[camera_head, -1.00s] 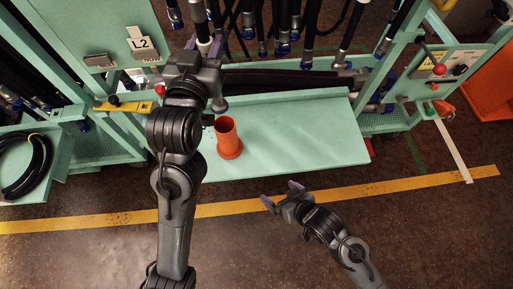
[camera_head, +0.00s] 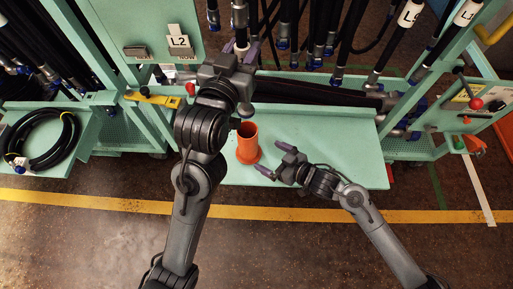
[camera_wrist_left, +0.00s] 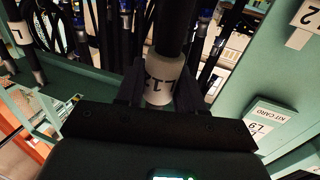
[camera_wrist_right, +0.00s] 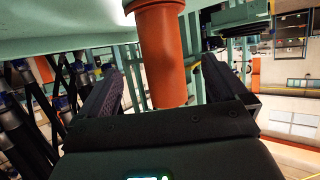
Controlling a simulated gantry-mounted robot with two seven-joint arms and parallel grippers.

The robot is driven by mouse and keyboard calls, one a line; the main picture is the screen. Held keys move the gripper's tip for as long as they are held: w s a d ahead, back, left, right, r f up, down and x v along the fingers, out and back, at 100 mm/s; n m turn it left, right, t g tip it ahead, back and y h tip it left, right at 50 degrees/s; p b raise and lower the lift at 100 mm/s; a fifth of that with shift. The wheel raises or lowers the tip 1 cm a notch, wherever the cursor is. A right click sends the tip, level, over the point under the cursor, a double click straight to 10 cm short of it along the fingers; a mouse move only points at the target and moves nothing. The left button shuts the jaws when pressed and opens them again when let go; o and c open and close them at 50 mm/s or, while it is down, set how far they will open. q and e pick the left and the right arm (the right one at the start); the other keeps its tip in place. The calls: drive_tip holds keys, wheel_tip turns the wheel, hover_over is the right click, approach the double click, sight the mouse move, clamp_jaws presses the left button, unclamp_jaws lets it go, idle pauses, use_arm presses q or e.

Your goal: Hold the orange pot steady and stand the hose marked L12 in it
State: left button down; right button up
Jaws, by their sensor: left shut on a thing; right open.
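The orange pot (camera_head: 247,145) stands upright on the green shelf (camera_head: 330,160), and its open top faces up. The black hose marked L12 (camera_wrist_left: 172,35) has a white sleeve with partly visible lettering in the left wrist view. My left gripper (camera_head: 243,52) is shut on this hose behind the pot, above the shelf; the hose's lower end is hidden. My right gripper (camera_head: 274,160) is open just right of the pot at the shelf's front. In the right wrist view the pot (camera_wrist_right: 160,45) lies ahead between the spread fingers, without visible contact.
Several hanging hoses with blue and metal ends crowd the rack behind. Black hoses (camera_head: 310,92) lie along the shelf's back. A coiled hose (camera_head: 45,140) lies on the left tray. The shelf right of the pot is clear.

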sight(255, 149)
use_arm(q)
drive_tip(key=shift+r, duration=0.1)
use_arm(e)
drive_tip(key=x, duration=1)
drive_tip(key=shift+w+a+f, duration=0.1)
drive_tip(key=shift+w+a, duration=0.05)
drive_tip(key=shift+a, duration=0.05)
drive_tip(key=c, duration=1.1)
use_arm(q)
wheel_tip(255, 149, down, 24)
drive_tip(key=shift+r+h, duration=0.25)
drive_tip(key=shift+h, duration=0.05)
use_arm(e)
drive_tip(key=shift+c, duration=0.2)
